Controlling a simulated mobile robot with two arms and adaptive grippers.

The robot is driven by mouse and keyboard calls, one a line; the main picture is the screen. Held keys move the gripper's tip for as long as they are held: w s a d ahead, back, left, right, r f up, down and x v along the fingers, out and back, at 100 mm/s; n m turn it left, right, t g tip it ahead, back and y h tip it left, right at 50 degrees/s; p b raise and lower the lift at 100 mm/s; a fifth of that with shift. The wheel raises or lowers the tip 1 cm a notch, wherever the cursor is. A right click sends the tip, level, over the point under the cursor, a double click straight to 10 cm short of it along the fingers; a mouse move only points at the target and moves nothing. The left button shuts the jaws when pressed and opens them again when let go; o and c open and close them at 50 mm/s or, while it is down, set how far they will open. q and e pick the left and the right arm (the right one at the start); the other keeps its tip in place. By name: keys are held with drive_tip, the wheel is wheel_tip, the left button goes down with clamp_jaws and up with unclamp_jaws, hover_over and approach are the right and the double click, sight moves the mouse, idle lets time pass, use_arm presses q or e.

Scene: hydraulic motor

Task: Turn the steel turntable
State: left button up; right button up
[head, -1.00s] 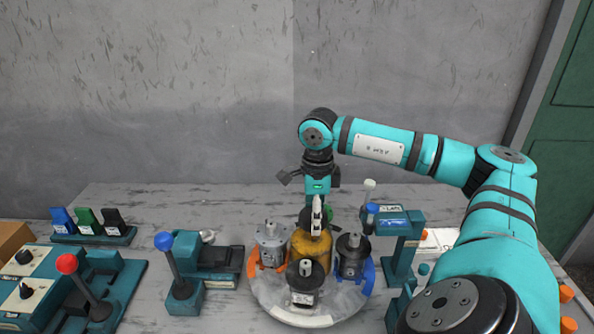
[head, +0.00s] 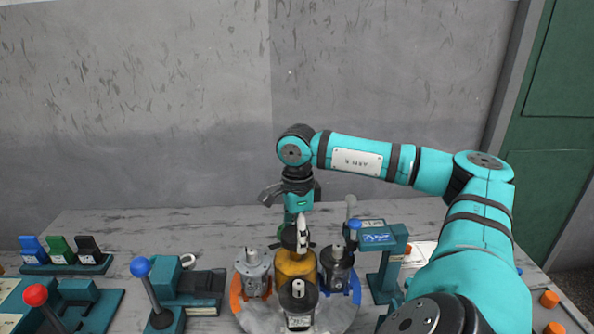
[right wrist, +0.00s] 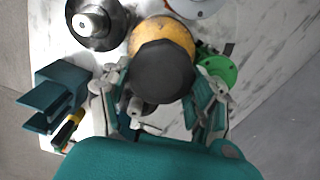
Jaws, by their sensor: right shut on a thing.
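The steel turntable (head: 262,318) is a round pale disc at the bottom middle of the head view. Its centre carries a yellow hub (head: 295,265) with a dark knob on top, and the knob (right wrist: 163,72) also shows in the right wrist view. A grey motor (head: 253,272) stands on its left, a black motor (head: 338,270) on its right and a dark motor (head: 298,305) in front. My right gripper (head: 300,238) reaches down from behind and is shut on the dark knob, with one finger on each side. My left gripper is out of view.
A blue-knobbed lever (head: 153,290) and a red-knobbed lever (head: 45,305) stand at left. A teal stand (head: 387,245) is close at the turntable's right. The rear table is mostly clear before the grey wall.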

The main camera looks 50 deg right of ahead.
drive_tip(key=shift+w+d+r, duration=0.1)
drive_tip(key=shift+w+r, duration=0.05)
drive_tip(key=shift+r, duration=0.05)
drive_tip(key=o, duration=1.3)
drive_tip(key=shift+c, duration=0.2)
drive_tip(key=o, duration=0.5)
drive_tip(key=shift+f, duration=0.1)
drive_tip(key=shift+c, duration=0.2)
wheel_tip(320, 180, up, 8)
drive_tip(key=shift+f, duration=0.25)
